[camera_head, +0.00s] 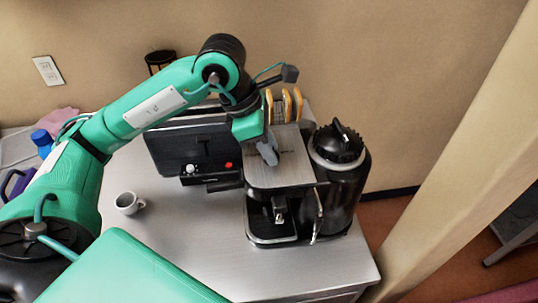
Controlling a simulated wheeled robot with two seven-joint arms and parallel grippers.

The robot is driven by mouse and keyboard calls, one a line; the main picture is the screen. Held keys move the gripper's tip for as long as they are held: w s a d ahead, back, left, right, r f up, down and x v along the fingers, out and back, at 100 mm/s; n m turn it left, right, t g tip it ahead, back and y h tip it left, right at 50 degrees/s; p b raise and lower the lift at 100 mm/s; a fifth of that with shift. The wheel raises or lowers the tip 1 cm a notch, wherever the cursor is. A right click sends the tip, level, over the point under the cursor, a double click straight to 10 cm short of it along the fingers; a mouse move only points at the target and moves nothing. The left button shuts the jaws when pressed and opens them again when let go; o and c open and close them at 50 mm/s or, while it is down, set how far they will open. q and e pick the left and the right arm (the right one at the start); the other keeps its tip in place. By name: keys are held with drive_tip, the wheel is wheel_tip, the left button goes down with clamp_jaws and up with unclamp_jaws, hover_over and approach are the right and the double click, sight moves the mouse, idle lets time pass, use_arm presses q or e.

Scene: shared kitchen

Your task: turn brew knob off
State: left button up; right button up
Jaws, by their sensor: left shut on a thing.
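The coffee machine (288,176) stands on the grey counter, with a silver top and a dark front holding a spout and a metal wand. My left gripper (268,153) points down at the left part of its silver top. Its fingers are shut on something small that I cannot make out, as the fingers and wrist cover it. I cannot clearly see the brew knob or how it is turned. My right gripper is not in view.
A black appliance with a white knob (191,169) and a red knob (228,166) stands left of the machine. Bread slices (287,105) stand upright behind. A black jar-like container (340,170) is at the right. A cup (129,203) sits on open counter (185,235).

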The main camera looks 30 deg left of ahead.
use_arm(q)
drive_tip(key=shift+n+t+b, duration=0.3)
drive_tip(key=shift+n+b, duration=0.4)
drive_tip(key=shift+n, duration=0.2)
drive_tip(key=shift+y, duration=0.3)
drive_tip(key=o, duration=1)
drive_tip(key=shift+c, duration=0.2)
drive_tip(key=shift+r, duration=0.15)
drive_tip(key=b+v, duration=0.2)
drive_tip(key=v, duration=1.1)
drive_tip(key=shift+s+r, duration=0.2)
drive_tip(key=shift+a, duration=0.1)
